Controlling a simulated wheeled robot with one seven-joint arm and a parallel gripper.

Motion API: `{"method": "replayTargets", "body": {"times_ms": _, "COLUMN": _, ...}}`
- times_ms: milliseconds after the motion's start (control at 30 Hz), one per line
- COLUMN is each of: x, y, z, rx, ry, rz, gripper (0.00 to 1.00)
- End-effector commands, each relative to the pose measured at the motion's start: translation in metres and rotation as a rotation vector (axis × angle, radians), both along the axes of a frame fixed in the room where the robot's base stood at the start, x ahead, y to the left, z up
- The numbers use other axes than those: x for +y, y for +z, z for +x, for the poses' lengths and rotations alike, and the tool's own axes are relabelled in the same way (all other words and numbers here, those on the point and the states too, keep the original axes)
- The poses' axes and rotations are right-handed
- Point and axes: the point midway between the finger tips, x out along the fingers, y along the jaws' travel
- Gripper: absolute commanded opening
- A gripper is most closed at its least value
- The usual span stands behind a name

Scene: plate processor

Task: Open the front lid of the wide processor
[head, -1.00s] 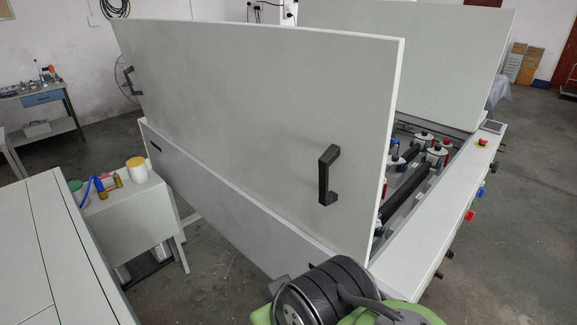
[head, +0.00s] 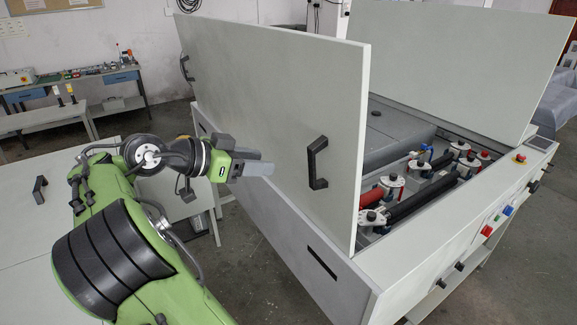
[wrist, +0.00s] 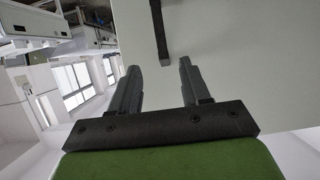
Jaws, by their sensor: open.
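The wide processor's front lid (head: 270,110) is a large pale grey panel standing upright along the machine's near side, with the roller bay open behind it. It has two black handles, a near right one (head: 317,162) and a far left one (head: 184,67). My gripper (head: 268,163) is open and empty in front of the lid's outer face, left of the near handle. In the wrist view, my gripper (wrist: 160,75) shows two separated fingers with nothing between them. The lid (wrist: 225,60) fills the right there, with a black handle (wrist: 159,30) beyond the fingertips.
A second lid (head: 460,55) stands raised at the back. Rollers (head: 425,195) and a control edge with buttons (head: 508,210) are at the right. A grey cabinet top with a handle (head: 40,188) is at the left. A workbench (head: 75,85) stands behind.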

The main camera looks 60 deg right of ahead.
Motion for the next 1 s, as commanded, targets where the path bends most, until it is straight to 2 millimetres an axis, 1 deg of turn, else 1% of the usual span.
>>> {"method": "replayTargets", "body": {"times_ms": 67, "x": -0.003, "y": -0.001, "z": -0.003, "rx": -0.002, "ry": -0.014, "rz": -0.012, "gripper": 0.47}}
{"method": "replayTargets", "body": {"times_ms": 167, "x": -0.016, "y": -0.008, "z": -0.011, "rx": -0.002, "ry": -0.015, "rz": -0.009, "gripper": 0.47}}
{"method": "replayTargets", "body": {"times_ms": 500, "x": -0.087, "y": -0.042, "z": -0.047, "rx": 0.0, "ry": -0.014, "rz": -0.006, "gripper": 0.47}}
{"method": "replayTargets", "body": {"times_ms": 600, "x": -0.105, "y": -0.05, "z": -0.056, "rx": 0.0, "ry": -0.013, "rz": -0.005, "gripper": 0.47}}
{"method": "replayTargets", "body": {"times_ms": 700, "x": -0.119, "y": -0.055, "z": -0.063, "rx": 0.0, "ry": -0.011, "rz": -0.005, "gripper": 0.47}}
{"method": "replayTargets", "body": {"times_ms": 833, "x": -0.128, "y": -0.059, "z": -0.066, "rx": -0.001, "ry": -0.008, "rz": -0.006, "gripper": 0.47}}
{"method": "replayTargets", "body": {"times_ms": 1000, "x": -0.13, "y": -0.06, "z": -0.067, "rx": -0.001, "ry": -0.006, "rz": -0.006, "gripper": 0.47}}
